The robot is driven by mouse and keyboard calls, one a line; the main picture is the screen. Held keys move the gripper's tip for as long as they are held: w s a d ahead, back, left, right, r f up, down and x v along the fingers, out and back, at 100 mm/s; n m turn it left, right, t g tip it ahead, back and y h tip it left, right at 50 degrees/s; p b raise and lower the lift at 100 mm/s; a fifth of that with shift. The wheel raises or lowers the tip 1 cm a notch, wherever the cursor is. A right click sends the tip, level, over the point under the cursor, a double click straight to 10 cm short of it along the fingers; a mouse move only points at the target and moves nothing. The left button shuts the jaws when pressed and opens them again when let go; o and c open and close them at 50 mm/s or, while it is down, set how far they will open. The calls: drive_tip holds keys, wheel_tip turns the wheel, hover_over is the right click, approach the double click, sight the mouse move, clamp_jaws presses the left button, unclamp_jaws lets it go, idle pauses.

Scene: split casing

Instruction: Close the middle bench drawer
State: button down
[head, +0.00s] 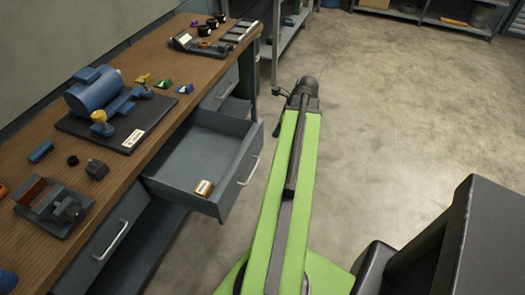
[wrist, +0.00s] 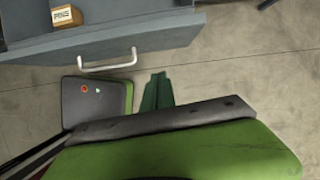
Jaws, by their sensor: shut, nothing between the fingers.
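The middle bench drawer (head: 188,150) is pulled well out from the wooden-topped bench in the head view. Its grey front carries a pale bar handle (head: 249,170). In the wrist view the drawer front (wrist: 100,42) crosses the top, with its handle (wrist: 107,62) below. A small brass-coloured container (head: 204,188) lies in the drawer; the wrist view shows it as a labelled block (wrist: 66,16). My gripper (head: 277,128) is shut and empty, beyond and to the right of the handle, apart from it. Its fingertips are small and dark in the head view.
The near drawer (head: 104,245) and far drawer (head: 222,88) look shut. The bench top (head: 150,60) bears a blue motor-like casing (head: 95,90) on a dark plate and several small parts. A shelf rack (head: 290,35) stands beyond. The concrete floor (head: 400,110) to the right is clear.

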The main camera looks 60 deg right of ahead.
drive_tip(key=w+f+m+b, duration=0.1)
drive_tip(key=w+f+b, duration=0.5)
drive_tip(key=f+b, duration=0.3)
drive_tip(key=shift+a+f, duration=0.25)
drive_tip(key=shift+a, duration=0.2)
